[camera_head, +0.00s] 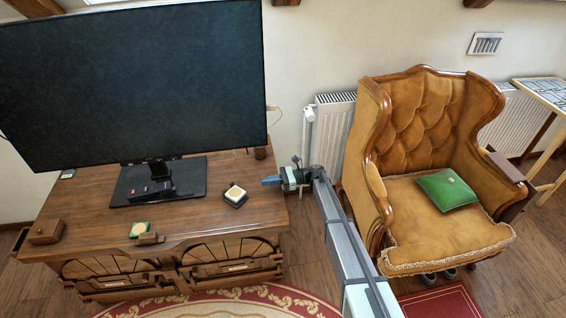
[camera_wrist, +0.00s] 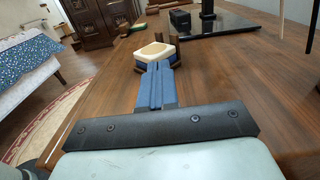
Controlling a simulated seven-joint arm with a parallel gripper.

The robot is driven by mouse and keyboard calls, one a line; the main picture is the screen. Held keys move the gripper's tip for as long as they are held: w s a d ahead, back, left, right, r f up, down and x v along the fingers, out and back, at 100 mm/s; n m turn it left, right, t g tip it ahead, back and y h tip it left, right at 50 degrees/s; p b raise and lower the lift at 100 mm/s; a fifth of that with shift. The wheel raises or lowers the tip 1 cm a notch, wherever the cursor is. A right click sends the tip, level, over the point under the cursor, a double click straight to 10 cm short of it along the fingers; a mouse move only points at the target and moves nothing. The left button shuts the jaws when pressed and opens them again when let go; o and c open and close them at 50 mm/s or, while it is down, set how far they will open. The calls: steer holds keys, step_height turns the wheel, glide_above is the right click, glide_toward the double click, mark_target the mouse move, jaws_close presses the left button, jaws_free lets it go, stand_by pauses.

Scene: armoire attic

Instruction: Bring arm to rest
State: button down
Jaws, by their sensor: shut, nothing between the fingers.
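My gripper (camera_head: 271,181) is at the right end of the wooden cabinet top, in the head view. It points left, with my arm stretching from it toward the lower right. In the wrist view my gripper (camera_wrist: 157,68) shows blue fingers pressed together with nothing between them. A small dark-based block with a cream top (camera_head: 235,194) sits on the cabinet to the left of the fingers. In the wrist view this cream-topped block (camera_wrist: 155,52) lies just beyond the fingertips. I cannot tell whether they touch.
The wooden cabinet (camera_head: 80,215) carries a large monitor (camera_head: 135,80), a brown box (camera_head: 46,231) and a green-edged piece (camera_head: 139,229). A tan armchair (camera_head: 430,225) with a green cushion (camera_head: 447,189) stands right of my arm. A radiator (camera_head: 333,135) is behind.

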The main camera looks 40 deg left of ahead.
steer(key=d+f+n+t+h, duration=0.25)
steer(key=d+t, duration=0.25)
steer(key=d, duration=1.5)
steer(key=d+f+n+t+h, duration=0.2)
steer(key=d+t+h, duration=0.15)
steer(key=d, duration=1.65)
steer(key=s+d+r+n+t+h, duration=0.1)
steer(key=s+d+n+t+h, duration=0.2)
steer(key=d, duration=1.2)
steer(key=s+d+r+n+t+h, duration=0.1)
steer(key=s+d+t+h, duration=0.3)
steer(key=d, duration=1.2)
steer(key=s+f+g, duration=0.4)
steer(key=s+f, duration=0.6)
steer(key=s, duration=0.5)
steer(key=s+f+g, duration=0.5)
steer(key=s+f, duration=0.5)
steer(key=s, duration=0.5)
steer(key=shift+a+y, duration=0.3)
steer(key=shift+y, duration=0.1)
steer(key=shift+s, duration=0.1)
